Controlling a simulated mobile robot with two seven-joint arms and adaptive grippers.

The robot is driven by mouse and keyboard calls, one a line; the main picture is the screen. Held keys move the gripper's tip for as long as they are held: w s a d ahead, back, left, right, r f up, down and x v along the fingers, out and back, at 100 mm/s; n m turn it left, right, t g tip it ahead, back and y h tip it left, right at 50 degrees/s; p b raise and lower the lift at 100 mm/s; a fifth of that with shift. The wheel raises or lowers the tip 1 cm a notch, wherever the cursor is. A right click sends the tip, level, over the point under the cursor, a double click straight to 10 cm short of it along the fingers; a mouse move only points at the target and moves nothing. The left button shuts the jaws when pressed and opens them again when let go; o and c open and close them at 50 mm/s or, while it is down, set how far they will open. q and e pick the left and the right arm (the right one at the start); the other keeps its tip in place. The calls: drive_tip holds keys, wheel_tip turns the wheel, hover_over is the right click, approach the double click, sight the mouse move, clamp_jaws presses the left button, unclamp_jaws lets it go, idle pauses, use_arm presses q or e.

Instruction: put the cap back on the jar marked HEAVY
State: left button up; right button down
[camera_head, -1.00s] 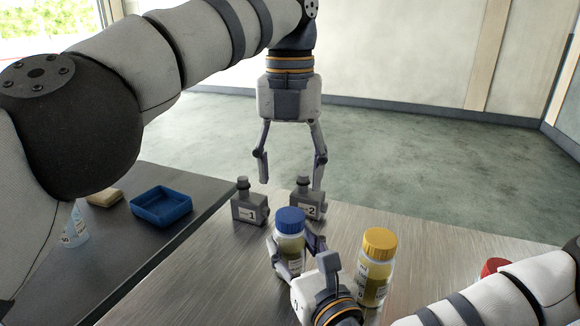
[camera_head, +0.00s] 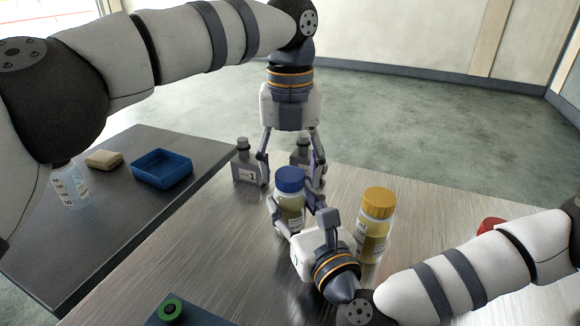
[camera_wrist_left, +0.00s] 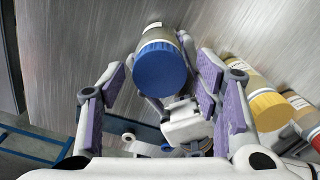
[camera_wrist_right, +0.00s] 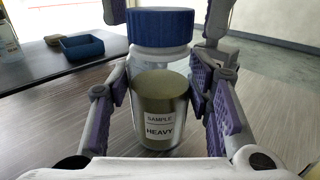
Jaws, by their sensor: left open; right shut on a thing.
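The jar marked HEAVY (camera_wrist_right: 158,115) stands upright with a blue cap (camera_wrist_right: 160,27) on its top and greenish-brown contents. The cap looks level in the right wrist view; I cannot tell whether it is tight. My right gripper (camera_head: 293,207) is shut around the jar's body below the cap. My left gripper (camera_head: 290,182) points down at the jar, open, its fingers on either side of the blue cap in the head view. The left wrist view shows the blue cap (camera_wrist_left: 161,68) between the open fingers; contact is not clear.
A yellow-capped jar (camera_head: 374,225) stands close right of my right gripper. A red cap (camera_head: 490,225) is partly hidden by my right arm. Grey bottles 1 (camera_head: 246,170) and 2 (camera_head: 302,152) stand behind. A blue tray (camera_head: 161,170) is on the left table. A green ring-like part (camera_head: 171,309) is at the near edge.

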use_arm(q)
drive_tip(key=shift+f, duration=0.25)
drive_tip(key=c, duration=1.2)
drive_tip(key=m, duration=0.4)
drive_tip(key=shift+m, duration=0.3)
drive_tip(key=m, duration=0.7)
drive_tip(key=o, duration=1.4)
drive_tip(key=shift+c, duration=0.2)
